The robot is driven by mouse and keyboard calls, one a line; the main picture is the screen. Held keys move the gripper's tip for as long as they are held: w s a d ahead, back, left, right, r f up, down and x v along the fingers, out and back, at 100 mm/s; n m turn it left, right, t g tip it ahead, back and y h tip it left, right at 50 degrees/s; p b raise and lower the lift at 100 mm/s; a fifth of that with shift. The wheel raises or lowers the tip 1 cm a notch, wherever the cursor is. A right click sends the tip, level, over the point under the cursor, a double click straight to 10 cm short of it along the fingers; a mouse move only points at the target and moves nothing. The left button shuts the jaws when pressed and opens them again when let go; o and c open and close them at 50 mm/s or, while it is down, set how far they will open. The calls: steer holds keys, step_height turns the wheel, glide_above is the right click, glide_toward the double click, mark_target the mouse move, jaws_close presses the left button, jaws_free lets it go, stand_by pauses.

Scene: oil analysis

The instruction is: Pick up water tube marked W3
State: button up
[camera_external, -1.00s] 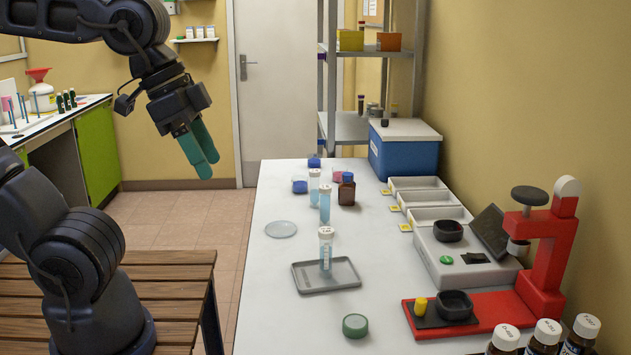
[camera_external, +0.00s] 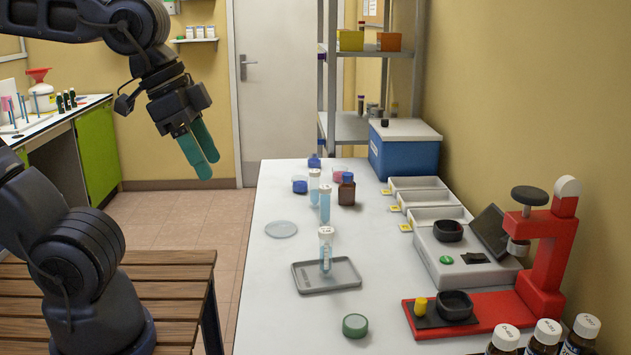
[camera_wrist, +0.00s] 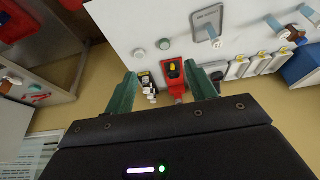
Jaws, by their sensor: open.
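Three capped tubes with light blue liquid stand on the white bench: one on a grey tray (camera_external: 340,275), its tube (camera_external: 326,253) upright, and two farther back, a middle tube (camera_external: 325,206) and a rear tube (camera_external: 314,188). Their markings are too small to read, so I cannot tell which is W3. My gripper (camera_external: 199,163) is open and empty, with green fingers pointing down, high to the left of the bench and apart from all tubes. In the wrist view, my gripper (camera_wrist: 163,89) shows both fingers spread with nothing held; the tray (camera_wrist: 208,20) is at the top.
A brown bottle (camera_external: 347,190) stands close right of the tubes. A clear dish (camera_external: 281,229) and a green-lidded jar (camera_external: 355,325) lie nearby. A red stand (camera_external: 545,260), grey bins and a blue box (camera_external: 404,155) line the right side. The bench's left strip is mostly clear.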

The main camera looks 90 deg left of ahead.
steer(key=w+a+n+g, duration=0.1)
steer(key=w+a+n, duration=0.1)
steer(key=w+a, duration=0.65)
steer(key=n+g, duration=0.4)
steer(key=n, duration=0.1)
glide_above(325, 201)
steer(key=f, duration=1.6)
steer(key=shift+w+a+f, duration=0.2)
steer(key=shift+a+f, duration=0.15)
steer(key=shift+f, duration=0.05)
steer(key=shift+a+f, duration=0.2)
steer(key=shift+a, duration=0.05)
steer(key=shift+a+f, duration=0.1)
steer(key=shift+f, duration=0.25)
steer(key=shift+s+f, duration=0.1)
steer(key=shift+f, duration=4.95)
steer(key=c, duration=1.1)
